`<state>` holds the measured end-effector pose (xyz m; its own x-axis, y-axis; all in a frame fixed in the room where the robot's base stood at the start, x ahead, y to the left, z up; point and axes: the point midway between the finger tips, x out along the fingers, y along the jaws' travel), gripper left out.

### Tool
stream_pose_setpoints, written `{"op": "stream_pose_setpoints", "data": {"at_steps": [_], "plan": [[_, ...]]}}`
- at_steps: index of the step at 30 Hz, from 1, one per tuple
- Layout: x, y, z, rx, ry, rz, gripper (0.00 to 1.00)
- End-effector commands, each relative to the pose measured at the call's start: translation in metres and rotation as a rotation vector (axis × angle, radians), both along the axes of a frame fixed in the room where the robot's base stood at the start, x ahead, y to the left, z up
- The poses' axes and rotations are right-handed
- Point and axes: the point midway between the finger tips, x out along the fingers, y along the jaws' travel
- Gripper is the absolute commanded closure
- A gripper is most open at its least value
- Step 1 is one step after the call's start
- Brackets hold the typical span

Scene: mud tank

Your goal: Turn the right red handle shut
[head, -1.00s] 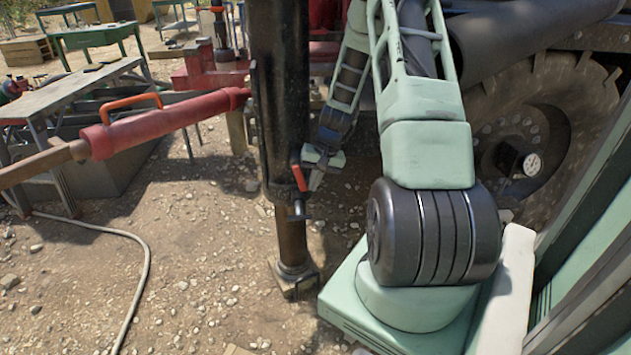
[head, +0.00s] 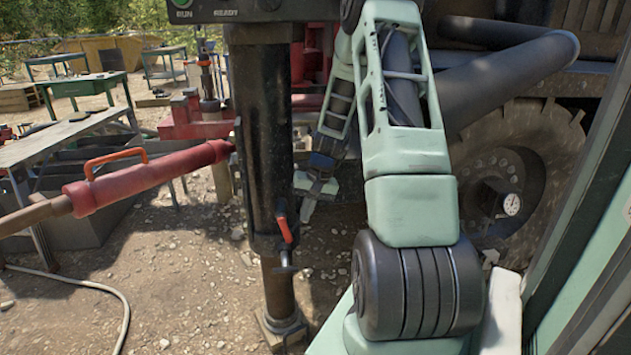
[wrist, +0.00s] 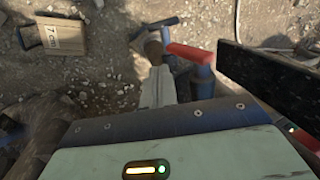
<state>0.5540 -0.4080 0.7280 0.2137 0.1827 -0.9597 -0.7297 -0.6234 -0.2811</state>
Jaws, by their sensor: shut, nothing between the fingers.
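A red handle (head: 285,229) sits on a small metal valve low on the black upright column. It points steeply up and down, leaning slightly. My gripper (head: 307,209) is to the right of and a little above the handle in the head view, with a visible gap between them. Its fingers are shut and empty. In the wrist view the red handle (wrist: 190,53) lies just right of the fingertips (wrist: 153,48), with a dark blue-grey valve body below it. No second handle of this kind is clear on the column.
The black column (head: 262,140) stands close to my gripper's left. A red cylinder (head: 150,178) with an orange grip joins it from the left. A large tyre (head: 520,150) is on the right. A box marked 7 cm (wrist: 63,37) lies on the gravel in the wrist view.

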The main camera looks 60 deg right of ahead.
Motion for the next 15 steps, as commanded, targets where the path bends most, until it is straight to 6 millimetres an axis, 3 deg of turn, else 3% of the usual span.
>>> {"op": "stream_pose_setpoints", "data": {"at_steps": [1,6,15], "plan": [[-0.002,-0.003,0.015,-0.006,-0.002,-0.002,1.00],[-0.011,-0.010,0.052,-0.005,-0.002,-0.001,1.00],[-0.020,-0.018,0.091,-0.003,-0.001,-0.002,1.00]]}}
